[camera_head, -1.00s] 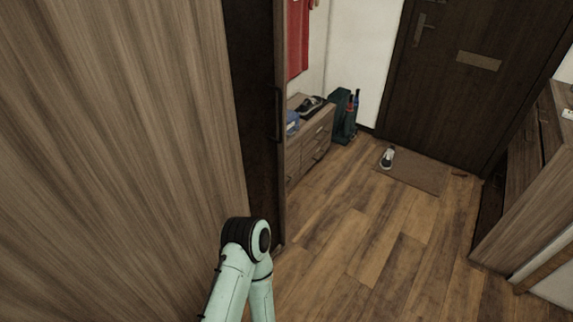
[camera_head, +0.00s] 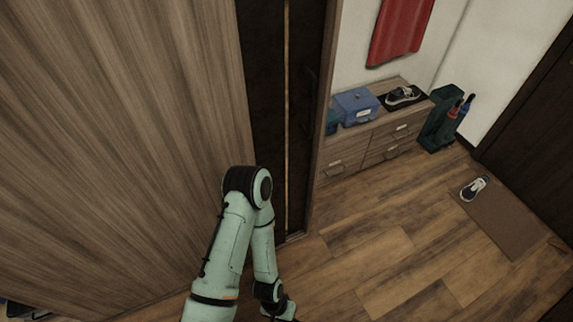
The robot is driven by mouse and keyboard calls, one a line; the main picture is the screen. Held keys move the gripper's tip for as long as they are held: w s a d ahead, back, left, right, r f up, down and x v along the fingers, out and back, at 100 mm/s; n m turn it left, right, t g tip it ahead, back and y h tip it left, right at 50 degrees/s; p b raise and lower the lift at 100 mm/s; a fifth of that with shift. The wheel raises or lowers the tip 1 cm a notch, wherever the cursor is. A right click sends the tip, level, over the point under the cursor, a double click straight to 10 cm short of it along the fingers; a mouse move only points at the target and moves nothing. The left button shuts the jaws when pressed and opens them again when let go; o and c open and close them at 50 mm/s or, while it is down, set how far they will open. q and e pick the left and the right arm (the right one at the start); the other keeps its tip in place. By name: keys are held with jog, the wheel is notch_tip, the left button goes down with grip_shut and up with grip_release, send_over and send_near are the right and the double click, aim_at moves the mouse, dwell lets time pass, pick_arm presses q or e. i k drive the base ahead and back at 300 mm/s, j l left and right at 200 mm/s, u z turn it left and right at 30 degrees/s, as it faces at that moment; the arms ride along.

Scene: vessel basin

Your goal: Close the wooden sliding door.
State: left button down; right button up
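The sliding door (camera_head: 302,145) appears as a dark wooden panel with a vertical handle, seen edge-on at a steep angle beside another dark panel (camera_head: 262,70). A thin lit gap runs between the two. The opening to its right, toward the hallway, is clear. My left arm rises from the bottom edge, bends at the elbow in front of the panels, and drops again. Its dark end (camera_head: 280,308) is at the bottom edge, low and apart from the door handle. The fingers are too small and cut off to read. My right gripper is not in view.
A large wood-grain panel (camera_head: 110,130) fills the left. Beyond the opening stand a drawer cabinet (camera_head: 375,145) with a blue box (camera_head: 356,105) and shoe, a green umbrella stand (camera_head: 440,125), and a doormat (camera_head: 505,215) with a shoe. The wooden floor between is free.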

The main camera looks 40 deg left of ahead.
aim_at(123, 123)
jog(key=i+l+u, duration=0.6)
jog(key=l+u, duration=0.2)
jog(key=i+j+u, duration=0.25)
jog(key=i+l, duration=0.1)
